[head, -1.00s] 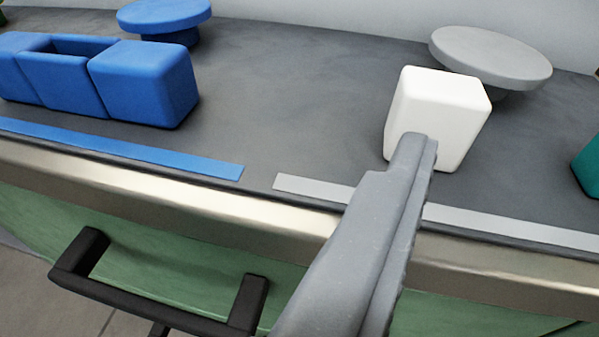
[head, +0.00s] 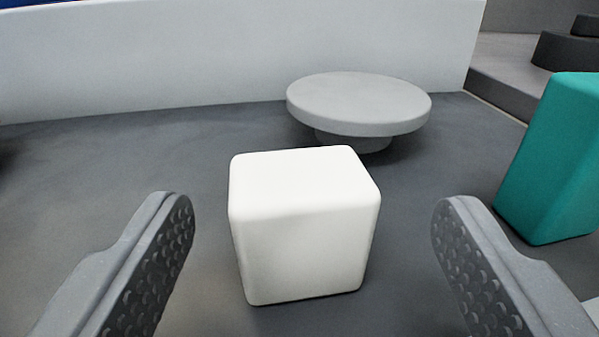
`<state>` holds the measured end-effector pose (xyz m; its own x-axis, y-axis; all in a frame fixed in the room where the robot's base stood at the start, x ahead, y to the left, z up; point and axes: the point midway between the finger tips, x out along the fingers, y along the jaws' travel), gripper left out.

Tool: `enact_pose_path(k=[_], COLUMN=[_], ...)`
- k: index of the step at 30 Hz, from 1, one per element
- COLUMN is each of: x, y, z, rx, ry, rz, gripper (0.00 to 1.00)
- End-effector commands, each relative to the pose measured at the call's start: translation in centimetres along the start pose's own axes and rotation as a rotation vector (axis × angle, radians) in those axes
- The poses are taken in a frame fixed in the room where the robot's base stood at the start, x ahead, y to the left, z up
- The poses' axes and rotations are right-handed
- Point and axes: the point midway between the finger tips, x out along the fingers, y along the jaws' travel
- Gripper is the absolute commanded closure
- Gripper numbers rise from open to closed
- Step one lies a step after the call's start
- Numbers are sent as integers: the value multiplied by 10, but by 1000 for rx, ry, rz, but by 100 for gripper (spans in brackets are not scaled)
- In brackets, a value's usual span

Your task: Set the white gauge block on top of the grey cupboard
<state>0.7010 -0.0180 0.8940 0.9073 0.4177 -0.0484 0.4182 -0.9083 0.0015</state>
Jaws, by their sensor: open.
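The white gauge block (head: 302,225) stands upright on the dark grey worktop, in the middle of the head view. My gripper (head: 312,235) is open, with one textured finger to the left of the block and the other to the right. There is a gap between each finger and the block, and neither touches it. No grey cupboard can be made out in this view.
A round light grey disc on a short stem (head: 358,103) stands just behind the block. A teal block (head: 555,165) stands at the right, beyond the right finger. A pale wall (head: 230,55) runs along the back. Dark stepped shapes (head: 570,55) show at the far right.

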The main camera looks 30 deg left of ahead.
Motion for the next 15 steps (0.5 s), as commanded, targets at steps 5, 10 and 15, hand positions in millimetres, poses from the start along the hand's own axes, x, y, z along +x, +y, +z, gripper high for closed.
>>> enact_pose_path(k=[5,10,15], x=[8,27,46], y=[-1,-5,-5], z=[1,5,4], rx=[1,2,1], ry=[0,-4,-1], rz=[-1,-3,-2], gripper=[31,31,31])
